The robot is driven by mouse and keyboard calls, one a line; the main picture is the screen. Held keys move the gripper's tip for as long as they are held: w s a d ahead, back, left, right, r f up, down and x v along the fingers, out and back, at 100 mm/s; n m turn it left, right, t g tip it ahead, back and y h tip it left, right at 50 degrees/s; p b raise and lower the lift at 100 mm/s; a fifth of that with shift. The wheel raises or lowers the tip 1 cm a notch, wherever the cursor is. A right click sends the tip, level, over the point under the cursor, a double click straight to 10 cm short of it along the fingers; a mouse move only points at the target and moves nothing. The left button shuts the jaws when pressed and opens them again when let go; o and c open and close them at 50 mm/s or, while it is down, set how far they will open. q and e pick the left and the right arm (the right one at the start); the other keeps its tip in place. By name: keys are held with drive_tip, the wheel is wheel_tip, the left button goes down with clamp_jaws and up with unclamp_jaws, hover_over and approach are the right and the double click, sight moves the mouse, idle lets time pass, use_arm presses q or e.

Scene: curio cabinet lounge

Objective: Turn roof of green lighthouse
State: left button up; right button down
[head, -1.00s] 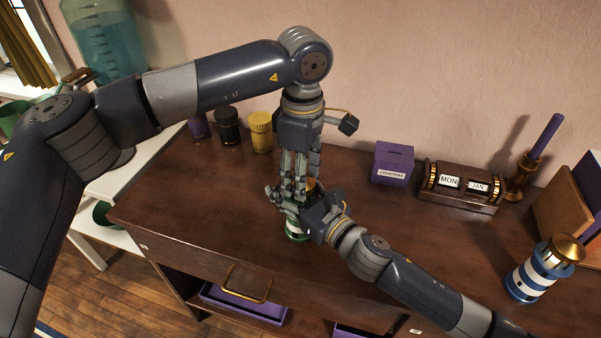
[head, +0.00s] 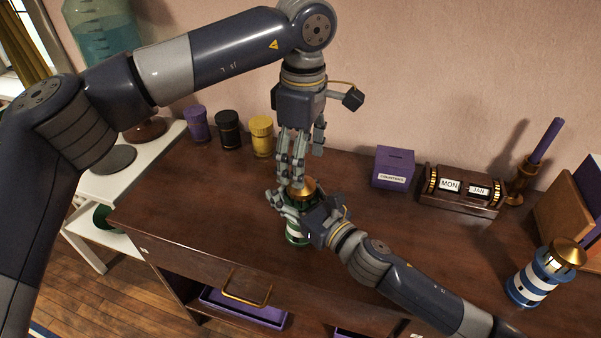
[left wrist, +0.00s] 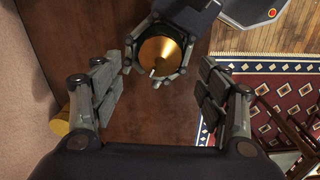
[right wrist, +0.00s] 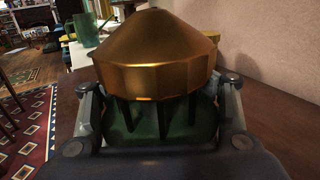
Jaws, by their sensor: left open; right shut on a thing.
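The green lighthouse (head: 296,233) stands upright on the brown desk, with green and white bands and a gold roof (head: 302,187). My right gripper (head: 290,205) is shut around its upper body, below the roof; the right wrist view shows the gold roof (right wrist: 155,55) above the green body (right wrist: 150,125) between the fingers. My left gripper (head: 300,170) points down from above, open and empty. In the left wrist view the roof (left wrist: 162,57) lies ahead of the open left fingers (left wrist: 165,100), apart from them. My right gripper hides much of the lighthouse body.
A blue-striped lighthouse (head: 535,278) with a gold roof stands at the right. A purple box (head: 393,168), a MON/JAN calendar block (head: 460,190) and a candle holder (head: 522,180) stand at the back. Purple, black and yellow jars (head: 261,136) stand behind at the left. The desk's left middle is clear.

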use_arm(q)
wheel_tip(320, 180, up, 7)
drive_tip(key=shift+f, duration=0.15)
idle(0.6)
wheel_tip(320, 180, down, 12)
drive_tip(key=n, duration=2.2)
drive_tip(key=shift+n, duration=0.3)
drive_tip(key=c, duration=1.1)
